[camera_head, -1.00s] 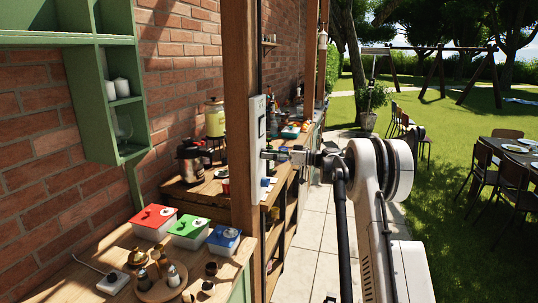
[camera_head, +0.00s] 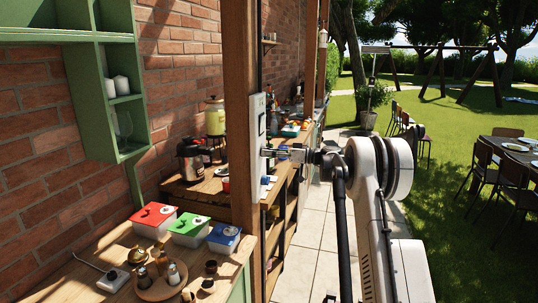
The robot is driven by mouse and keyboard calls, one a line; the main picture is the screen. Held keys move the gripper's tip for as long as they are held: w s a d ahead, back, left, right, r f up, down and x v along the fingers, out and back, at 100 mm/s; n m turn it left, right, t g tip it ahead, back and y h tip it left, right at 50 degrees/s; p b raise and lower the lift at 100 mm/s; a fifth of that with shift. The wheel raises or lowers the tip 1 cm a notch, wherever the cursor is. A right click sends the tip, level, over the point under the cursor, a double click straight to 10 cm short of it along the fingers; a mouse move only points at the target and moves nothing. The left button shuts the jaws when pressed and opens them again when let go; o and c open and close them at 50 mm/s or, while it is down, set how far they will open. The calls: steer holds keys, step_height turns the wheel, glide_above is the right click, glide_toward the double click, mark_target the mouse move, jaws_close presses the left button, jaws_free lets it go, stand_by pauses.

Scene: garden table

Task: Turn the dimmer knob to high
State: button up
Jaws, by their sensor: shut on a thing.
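A pale control panel (camera_head: 257,122) is mounted upright on the wooden post (camera_head: 241,70). My gripper (camera_head: 267,153) reaches in from the right, level, with its fingertips at the panel's face. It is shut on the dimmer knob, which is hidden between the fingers. The knob's markings and its setting are too small and too covered to read.
Lidded boxes, red (camera_head: 155,216), green (camera_head: 189,228) and blue (camera_head: 224,238), stand on the near counter left of the post. A power strip (camera_head: 113,281) lies there too. The paved path (camera_head: 313,240) is clear.

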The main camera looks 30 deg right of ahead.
steer(key=m+b, duration=0.2)
steer(key=m, duration=0.1)
steer(key=shift+f+m+b, duration=0.15)
steer(key=shift+m+b, duration=0.25)
steer(key=m+b, duration=0.2)
steer(key=m, duration=0.2)
steer(key=shift+m+t+b, duration=0.3)
steer(key=shift+m, duration=0.1)
steer(key=m+b, duration=0.1)
steer(key=m, duration=0.3)
steer(key=shift+m+b, duration=0.4)
steer(key=shift+s+m+t+b, duration=0.1)
steer(key=shift+m+t+b, duration=0.3)
steer(key=shift+m, duration=1.6)
steer(key=o, duration=1.1)
